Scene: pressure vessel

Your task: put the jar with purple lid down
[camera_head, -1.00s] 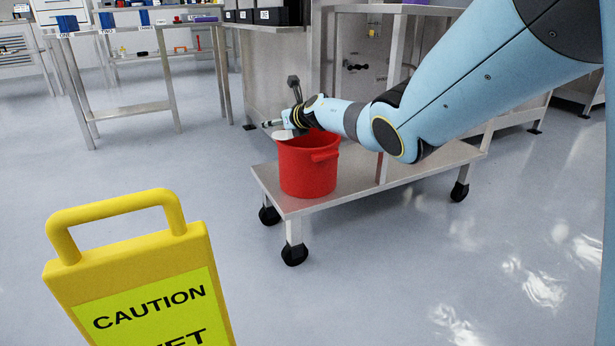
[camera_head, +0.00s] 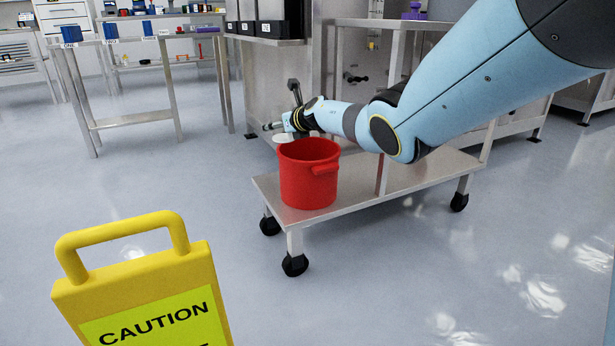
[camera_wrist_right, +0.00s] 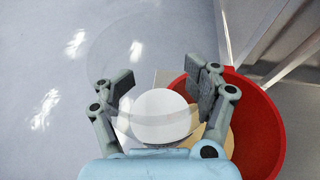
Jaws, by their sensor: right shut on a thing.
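My right gripper (camera_head: 275,126) is above the back left rim of a red bucket. In the right wrist view its two fingers (camera_wrist_right: 160,85) stand wide apart, closed on a pale, partly see-through round thing (camera_wrist_right: 162,115). That thing also shows as a whitish disc (camera_head: 285,138) below the gripper in the head view. No purple lid shows on it, so I cannot tell whether it is the jar. A small purple object (camera_head: 414,12) stands on a metal bench at the top right; its shape is too small to make out. My left gripper is out of view.
The red bucket (camera_head: 309,180) stands on a low wheeled cart (camera_head: 400,182); its rim fills the right of the wrist view (camera_wrist_right: 268,120). A yellow caution sign (camera_head: 145,285) stands front left. A metal table (camera_head: 135,118) with blue bins is at the back left. Floor between is clear.

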